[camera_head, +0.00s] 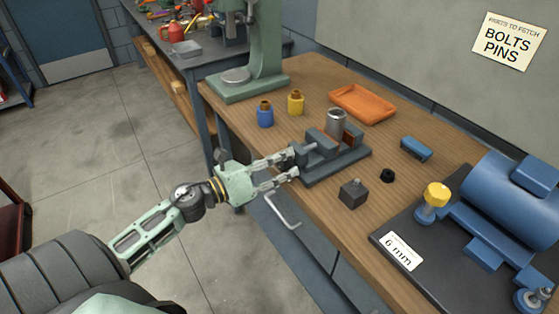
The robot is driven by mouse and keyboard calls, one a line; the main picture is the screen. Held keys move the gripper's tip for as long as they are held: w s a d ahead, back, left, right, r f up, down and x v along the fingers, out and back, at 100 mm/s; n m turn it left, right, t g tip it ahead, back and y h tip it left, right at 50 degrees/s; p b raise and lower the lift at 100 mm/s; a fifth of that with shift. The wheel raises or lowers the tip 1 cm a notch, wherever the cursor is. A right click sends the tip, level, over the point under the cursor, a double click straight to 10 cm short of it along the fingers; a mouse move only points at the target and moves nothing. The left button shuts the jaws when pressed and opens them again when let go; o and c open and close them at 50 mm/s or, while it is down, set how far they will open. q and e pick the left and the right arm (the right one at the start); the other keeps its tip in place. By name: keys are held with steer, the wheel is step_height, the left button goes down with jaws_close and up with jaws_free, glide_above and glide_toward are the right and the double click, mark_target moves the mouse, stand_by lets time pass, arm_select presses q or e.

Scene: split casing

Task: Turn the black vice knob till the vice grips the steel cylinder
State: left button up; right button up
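The grey vice (345,164) stands on the wooden bench, its screw side facing my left arm. The steel cylinder (337,121) stands upright between the vice jaws; I cannot tell whether both jaws touch it. The black vice knob (299,154) is at the near left end of the vice, partly hidden by my fingers. My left gripper (291,165) is at the knob, with its two fingers apart and their tips beside it. I cannot tell whether they press on it. My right gripper is not in view.
An orange tray (362,104), blue pot (265,116) and yellow pot (296,102) stand behind the vice. A dark block (352,194), black ring (387,176) and blue piece (416,149) lie to its right. A blue motor (505,200) and green press (262,60) flank the bench.

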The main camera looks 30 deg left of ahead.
arm_select(q)
steer(key=shift+s+r, duration=0.1)
steer(key=v, duration=1.1)
steer(key=shift+s+a, duration=0.2)
steer(key=shift+s, duration=0.15)
stand_by(0.4)
